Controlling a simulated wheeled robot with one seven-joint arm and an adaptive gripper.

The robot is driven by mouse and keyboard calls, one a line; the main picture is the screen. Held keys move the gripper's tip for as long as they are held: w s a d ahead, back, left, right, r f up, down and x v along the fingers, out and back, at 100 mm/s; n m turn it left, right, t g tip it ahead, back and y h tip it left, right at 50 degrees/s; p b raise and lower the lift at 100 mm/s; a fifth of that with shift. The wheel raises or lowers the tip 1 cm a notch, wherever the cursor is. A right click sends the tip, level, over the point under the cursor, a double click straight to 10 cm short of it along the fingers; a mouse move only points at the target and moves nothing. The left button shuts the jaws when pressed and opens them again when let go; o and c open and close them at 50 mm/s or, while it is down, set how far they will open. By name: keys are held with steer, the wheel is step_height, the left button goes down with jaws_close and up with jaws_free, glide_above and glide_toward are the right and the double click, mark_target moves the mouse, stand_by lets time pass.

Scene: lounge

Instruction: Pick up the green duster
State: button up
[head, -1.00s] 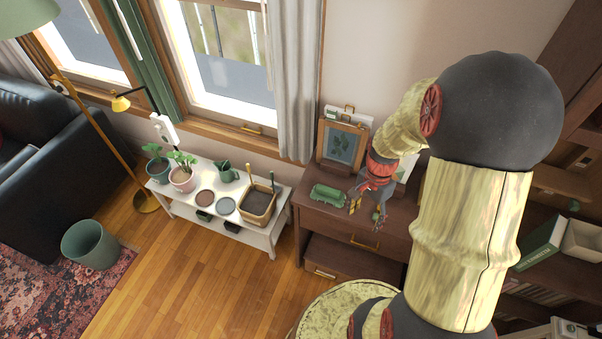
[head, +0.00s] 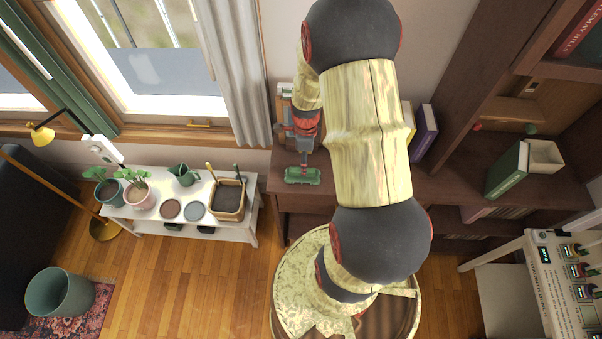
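The green duster (head: 297,177) lies on top of the dark wooden cabinet (head: 285,200), near its front left part. My gripper (head: 304,162) points down at the duster, with its fingertips at or just above the duster's back edge. The fingers are seen nearly edge-on, so I cannot tell their spacing or whether they touch the duster. My arm hides the cabinet top to the right of the duster.
A framed picture stands behind my gripper, mostly hidden. A purple book (head: 425,132) stands farther right on the cabinet. A white plant table (head: 240,221) with pots and a basket (head: 230,214) is to the left. Bare wooden floor lies in front.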

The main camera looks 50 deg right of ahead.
steer(key=shift+f, duration=0.95)
steer(key=f, duration=0.1)
steer(key=f+b, duration=0.1)
steer(key=f, duration=0.3)
steer(key=shift+a, duration=0.4)
steer(key=shift+c, duration=0.6)
steer(key=c, duration=1.1)
steer(key=shift+c, duration=0.4)
